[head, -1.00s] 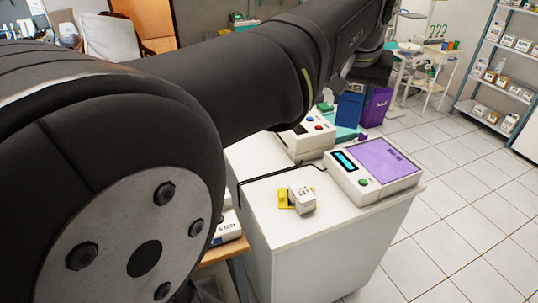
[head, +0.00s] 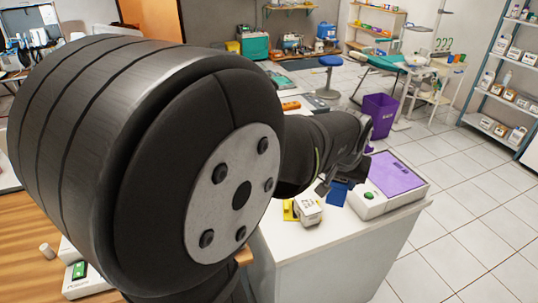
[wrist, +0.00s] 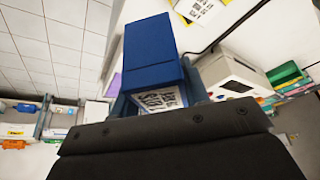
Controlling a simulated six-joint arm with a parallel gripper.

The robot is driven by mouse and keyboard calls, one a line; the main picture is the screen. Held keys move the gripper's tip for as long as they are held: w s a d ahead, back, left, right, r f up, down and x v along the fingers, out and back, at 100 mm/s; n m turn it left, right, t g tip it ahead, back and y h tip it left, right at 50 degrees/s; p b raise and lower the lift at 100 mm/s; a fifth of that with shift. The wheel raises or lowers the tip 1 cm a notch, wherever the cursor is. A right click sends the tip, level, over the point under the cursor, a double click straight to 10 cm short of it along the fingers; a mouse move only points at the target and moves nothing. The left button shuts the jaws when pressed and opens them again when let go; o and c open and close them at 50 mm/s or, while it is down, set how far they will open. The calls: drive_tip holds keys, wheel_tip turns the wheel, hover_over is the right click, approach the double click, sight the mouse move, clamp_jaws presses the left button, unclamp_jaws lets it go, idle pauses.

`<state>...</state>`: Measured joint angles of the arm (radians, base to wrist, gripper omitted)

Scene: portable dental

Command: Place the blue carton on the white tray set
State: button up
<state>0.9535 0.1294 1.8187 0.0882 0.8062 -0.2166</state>
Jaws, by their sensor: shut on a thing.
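The blue carton (head: 338,193) is between the fingers of my gripper (head: 326,186), low over the white counter's far part. In the wrist view the blue carton (wrist: 152,55) fills the middle, with a white printed label on its near end, and my gripper (wrist: 157,92) is shut on it. A small white box with printed text (head: 309,209), probably the white tray set, stands at a yellow piece (head: 289,211), just left of the carton. It shows at the top of the wrist view (wrist: 200,10). Whether the carton touches the counter is hard to tell.
A white device with a purple top (head: 398,180) stands right of the carton. The white counter (head: 335,237) is bare at its front. A purple bin (head: 381,112) stands behind on the floor. A second white device (wrist: 232,72) shows in the wrist view.

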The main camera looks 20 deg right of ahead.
drive_tip(key=w+a+f, duration=0.1)
drive_tip(key=w, duration=0.2)
drive_tip(key=w+f, duration=0.2)
drive_tip(key=w+a+f, duration=0.1)
drive_tip(key=w+f, duration=0.1)
drive_tip(key=w, duration=0.1)
drive_tip(key=shift+w+a+f, duration=0.2)
drive_tip(key=shift+w+a, duration=0.1)
drive_tip(key=shift+a, duration=0.05)
drive_tip(key=shift+f, duration=2)
drive_tip(key=o, duration=1)
drive_tip(key=shift+f, duration=0.15)
drive_tip(key=v, duration=1.2)
drive_tip(key=x, duration=1.2)
drive_tip(key=shift+f, duration=0.1)
drive_tip(key=shift+r, duration=1.25)
